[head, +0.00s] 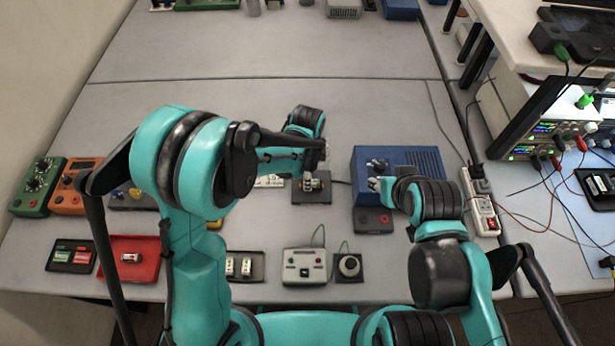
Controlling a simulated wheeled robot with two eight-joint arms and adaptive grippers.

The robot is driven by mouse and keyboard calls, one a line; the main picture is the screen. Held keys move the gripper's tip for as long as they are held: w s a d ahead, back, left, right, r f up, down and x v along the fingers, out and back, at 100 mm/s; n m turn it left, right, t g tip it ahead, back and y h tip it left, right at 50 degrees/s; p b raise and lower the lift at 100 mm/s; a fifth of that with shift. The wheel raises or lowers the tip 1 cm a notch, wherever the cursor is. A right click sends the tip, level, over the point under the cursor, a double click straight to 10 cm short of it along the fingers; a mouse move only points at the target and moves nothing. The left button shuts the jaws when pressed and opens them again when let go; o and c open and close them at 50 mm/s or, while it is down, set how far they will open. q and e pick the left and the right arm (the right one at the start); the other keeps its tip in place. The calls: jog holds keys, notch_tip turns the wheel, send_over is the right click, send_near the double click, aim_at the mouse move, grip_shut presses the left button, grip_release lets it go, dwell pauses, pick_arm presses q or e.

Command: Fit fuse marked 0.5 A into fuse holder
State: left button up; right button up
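No fuse marking is readable at this size. A small dark block (311,192) sits mid-table with light metallic parts on top; it may be the fuse holder. My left gripper (312,180) is just above it, its fingers largely hidden by my own arm. I cannot tell whether it holds anything. A red tray (144,271) at the front left holds a small white item. A dark tray (258,276) holds small pale items, partly behind my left arm. My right gripper (374,184) is at the left side of a blue louvred box (420,163); its opening is unclear.
Green (37,186) and orange (77,186) meters stand at the left. A black case (71,256) with green and red items lies before them. A pale control box (304,265) and a dark knob unit (348,267) are at the front. A power strip (481,203) lies at right.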

pick_arm(q)
notch_tip(320, 180, up, 11)
jog(key=p, duration=0.2)
jog(key=s+a+r+n+t, duration=0.3)
jog(key=s+a+n, duration=0.3)
jog(key=a+n, duration=0.3)
jog(key=s+a+r+n+t, duration=0.4)
jog(key=s+a+r+n, duration=0.2)
jog(key=a+n, duration=0.2)
jog(key=shift+a+n, duration=0.4)
jog(key=shift+n, duration=0.1)
jog(key=shift+s+f, duration=0.1)
notch_tip(320, 180, down, 12)
jog(key=b, duration=1.2)
jog(key=shift+f, duration=0.1)
